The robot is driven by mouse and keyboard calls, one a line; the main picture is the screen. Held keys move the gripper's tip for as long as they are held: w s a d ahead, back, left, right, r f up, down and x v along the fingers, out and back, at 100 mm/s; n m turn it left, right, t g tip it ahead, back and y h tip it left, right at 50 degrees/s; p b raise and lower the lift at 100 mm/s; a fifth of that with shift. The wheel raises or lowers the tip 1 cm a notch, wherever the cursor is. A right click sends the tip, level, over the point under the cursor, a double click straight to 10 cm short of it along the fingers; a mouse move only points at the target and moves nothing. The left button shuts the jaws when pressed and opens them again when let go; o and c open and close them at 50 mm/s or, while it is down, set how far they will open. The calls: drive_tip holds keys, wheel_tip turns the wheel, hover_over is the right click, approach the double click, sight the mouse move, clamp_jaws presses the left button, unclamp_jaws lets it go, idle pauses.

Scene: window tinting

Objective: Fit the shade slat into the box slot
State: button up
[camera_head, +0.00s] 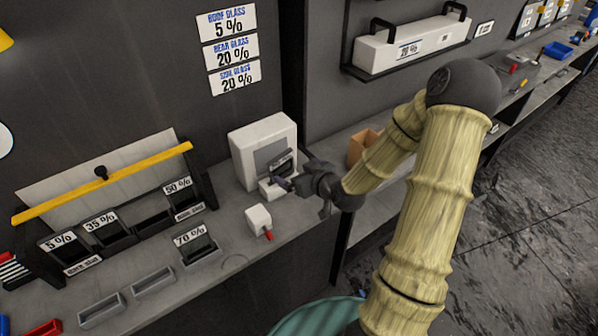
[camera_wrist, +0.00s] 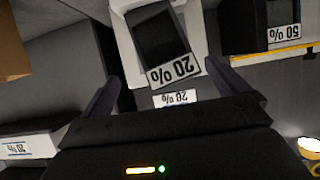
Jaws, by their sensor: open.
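A dark shade slat (camera_wrist: 160,38) with a white 20 % label shows in the wrist view, tilted a little against the white box (camera_wrist: 197,18). A smaller 20 % label (camera_wrist: 175,98) sits just below the slat. In the head view the white box (camera_head: 250,137) stands on the bench with a grey front panel, and the slat (camera_head: 284,167) is at its front, partly hidden by my gripper. My gripper (camera_wrist: 170,88) is open, its two dark fingers apart with the slat ahead of and between them. Whether the slat's lower edge is in a slot cannot be seen.
A rack (camera_head: 128,220) with 5 %, 35 % and 50 % slats and a yellow bar (camera_head: 110,182) stands left. A 70 % slat (camera_head: 195,245) stands in front of it. A small white block (camera_head: 258,218) with a red tip is near the box. A brown box (camera_head: 360,147) stands to the right.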

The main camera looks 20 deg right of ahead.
drive_tip(key=s+a+r+m+g+h, duration=0.1)
drive_tip(key=s+r+g+h, duration=0.1)
drive_tip(key=s, duration=0.7)
drive_tip(key=s+a+r+m+g+h, duration=0.2)
drive_tip(key=s+r+g, duration=0.2)
drive_tip(key=s+g, duration=0.3)
drive_tip(key=s, duration=0.3)
drive_tip(key=shift+s+a+r+m+g, duration=0.15)
drive_tip(key=shift+s+r+m+g, duration=0.05)
drive_tip(key=shift+r+m+g, duration=0.1)
